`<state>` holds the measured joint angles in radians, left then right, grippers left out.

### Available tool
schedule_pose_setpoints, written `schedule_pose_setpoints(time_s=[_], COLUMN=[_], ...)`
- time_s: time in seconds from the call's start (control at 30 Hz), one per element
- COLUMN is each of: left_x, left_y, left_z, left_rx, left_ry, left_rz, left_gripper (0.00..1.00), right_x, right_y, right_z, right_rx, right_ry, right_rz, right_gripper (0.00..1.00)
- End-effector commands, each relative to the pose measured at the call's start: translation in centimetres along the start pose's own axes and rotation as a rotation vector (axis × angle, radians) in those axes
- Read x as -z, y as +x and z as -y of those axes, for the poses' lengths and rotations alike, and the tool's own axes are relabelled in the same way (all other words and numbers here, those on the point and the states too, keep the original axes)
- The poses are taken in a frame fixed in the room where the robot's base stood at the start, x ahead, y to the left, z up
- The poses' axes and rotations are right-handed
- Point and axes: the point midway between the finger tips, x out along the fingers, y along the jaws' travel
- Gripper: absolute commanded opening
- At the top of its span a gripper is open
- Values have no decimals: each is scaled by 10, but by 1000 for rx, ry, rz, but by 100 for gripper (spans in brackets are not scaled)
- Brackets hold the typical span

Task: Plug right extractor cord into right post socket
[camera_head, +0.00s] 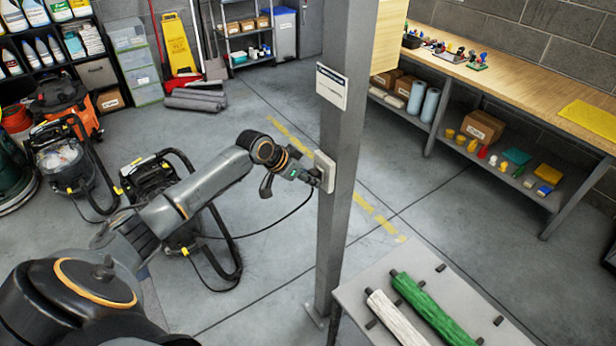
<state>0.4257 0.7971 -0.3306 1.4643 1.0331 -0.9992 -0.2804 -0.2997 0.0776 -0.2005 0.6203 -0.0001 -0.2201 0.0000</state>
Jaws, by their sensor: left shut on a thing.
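A grey metal post (345,110) stands in the middle of the head view, with a pale socket box (325,169) on its left side. My left gripper (314,179) is at the socket box, shut on the cord plug, which is mostly hidden by the fingers. I cannot tell how far the plug is in the socket. A thin black cord (270,227) hangs from the gripper and runs down left towards the right extractor (150,178), a black machine partly hidden behind my arm. A second extractor (66,160) stands left of it. My right gripper is out of view.
A small table (460,290) with a green roll (432,308) and a white roll (393,318) stands right of the post's foot. A wooden workbench (510,85) lines the right wall. Shelves (75,45) stand at the back left. Floor around the post is mostly clear.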

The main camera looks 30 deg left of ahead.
Motion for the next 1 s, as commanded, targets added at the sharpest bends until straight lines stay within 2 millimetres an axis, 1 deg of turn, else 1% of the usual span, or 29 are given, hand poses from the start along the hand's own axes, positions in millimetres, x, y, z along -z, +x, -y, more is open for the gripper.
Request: schedule_pose_setpoints(time_s=[0.37,0.4,0.47,0.5,0.53,0.87,0.97,1.0], left_x=[3,3,3,3,3,2,2,3], left_y=[2,2,2,2,2,0,-10,-16], left_z=[0,0,0,0,0,0,1,2], left_rx=[0,0,0,0,0,1,2,3], left_ry=[0,0,0,0,0,0,1,2], left_rz=[0,0,-1,-1,-1,1,0,-1], left_gripper=[0,37,49,57,59,59,59,59], right_x=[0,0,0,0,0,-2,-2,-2], right_y=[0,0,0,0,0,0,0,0], right_z=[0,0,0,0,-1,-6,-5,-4], right_rx=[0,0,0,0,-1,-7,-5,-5], right_ry=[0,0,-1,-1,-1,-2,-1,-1], right_rz=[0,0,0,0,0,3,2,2], right_gripper=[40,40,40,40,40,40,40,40])
